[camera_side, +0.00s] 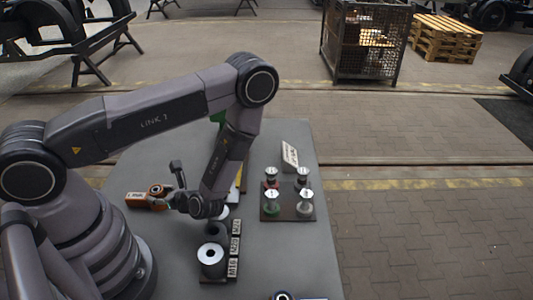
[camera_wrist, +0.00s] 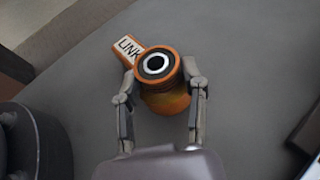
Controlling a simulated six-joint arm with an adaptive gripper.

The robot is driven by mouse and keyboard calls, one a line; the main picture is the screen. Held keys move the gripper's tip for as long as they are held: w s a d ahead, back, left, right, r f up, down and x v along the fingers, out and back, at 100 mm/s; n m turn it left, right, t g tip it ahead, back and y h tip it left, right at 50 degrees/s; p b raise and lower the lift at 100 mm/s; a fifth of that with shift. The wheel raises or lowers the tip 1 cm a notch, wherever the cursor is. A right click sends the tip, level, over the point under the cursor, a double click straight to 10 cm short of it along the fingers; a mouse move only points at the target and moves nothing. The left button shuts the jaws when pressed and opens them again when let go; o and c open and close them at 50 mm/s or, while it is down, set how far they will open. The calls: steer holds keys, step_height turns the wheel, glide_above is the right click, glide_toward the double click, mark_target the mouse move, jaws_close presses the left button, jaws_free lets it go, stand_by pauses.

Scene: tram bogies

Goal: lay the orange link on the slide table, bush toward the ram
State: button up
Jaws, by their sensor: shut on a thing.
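The orange link (camera_side: 150,197) is at the left part of the grey table in the side view, its label pointing left. In the side view my gripper (camera_side: 172,197) is at the link's right end. I cannot tell whether the link touches the table. The slide table and ram are not clearly made out; my arm covers the middle.
A dark plate (camera_side: 288,213) with several capped pieces stands right of my arm, a small sign (camera_side: 290,154) behind it. A rack with a pale cylinder (camera_side: 212,258) and label blocks (camera_side: 234,250) stands in front.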

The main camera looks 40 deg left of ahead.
steer(key=o, duration=1.2)
